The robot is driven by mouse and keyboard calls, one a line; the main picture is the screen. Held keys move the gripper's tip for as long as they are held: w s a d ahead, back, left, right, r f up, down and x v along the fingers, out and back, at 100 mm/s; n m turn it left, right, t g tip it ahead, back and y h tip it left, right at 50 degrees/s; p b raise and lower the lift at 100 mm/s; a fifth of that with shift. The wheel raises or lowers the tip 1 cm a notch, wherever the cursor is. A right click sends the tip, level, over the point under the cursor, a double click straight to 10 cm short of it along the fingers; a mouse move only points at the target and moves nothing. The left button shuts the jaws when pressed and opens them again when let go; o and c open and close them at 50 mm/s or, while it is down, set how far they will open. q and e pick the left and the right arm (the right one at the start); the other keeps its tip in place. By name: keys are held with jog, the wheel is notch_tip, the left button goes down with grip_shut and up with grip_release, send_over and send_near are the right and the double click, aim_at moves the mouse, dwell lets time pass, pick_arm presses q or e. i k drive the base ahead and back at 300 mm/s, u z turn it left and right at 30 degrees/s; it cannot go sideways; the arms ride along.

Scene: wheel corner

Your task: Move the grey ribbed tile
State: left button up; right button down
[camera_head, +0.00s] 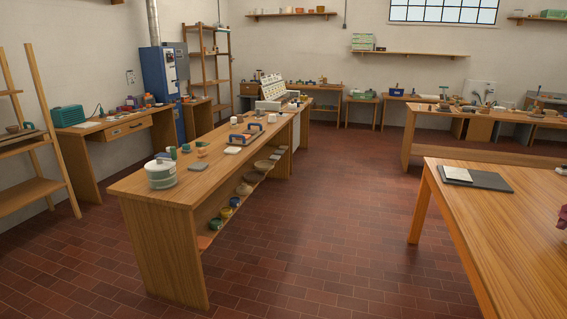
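A small flat grey tile (198,167) lies on the long wooden bench (150,186) in the middle of the room. It is too small to tell whether it is ribbed. A paler flat tile (232,150) lies farther along the same bench. Neither of my grippers is in view, and nothing is seen touching the grey tile.
A wooden table (500,215) at the right bears a dark board (490,181) with a pale square piece (457,173) on it. Open red-brown tiled floor (330,220) lies between bench and table. A wooden shelf rack (40,130) stands at the left.

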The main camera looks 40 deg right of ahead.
aim_at(200, 167)
jog(key=z, duration=1.2)
jog(key=i, duration=3.45)
jog(key=u, duration=1.95)
